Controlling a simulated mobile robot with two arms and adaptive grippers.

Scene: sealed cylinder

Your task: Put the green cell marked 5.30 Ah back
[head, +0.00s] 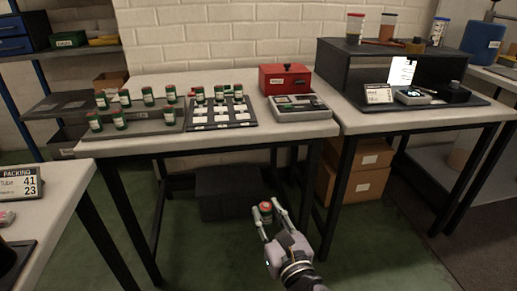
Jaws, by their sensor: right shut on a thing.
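The marking on the cell is too small to read. Several similar green cells (94,121) stand on a dark tray (150,128) at the left of that table. More stand in the back row of a black rack (243,124) with white labelled places beside it. My left gripper is not in view.
A red box (285,79) and a grey device with a display (300,107) are at the table's right end. A black shelf unit (340,65) stands on the right table. The packing table (50,215) is at lower left. Floor around my gripper is clear.

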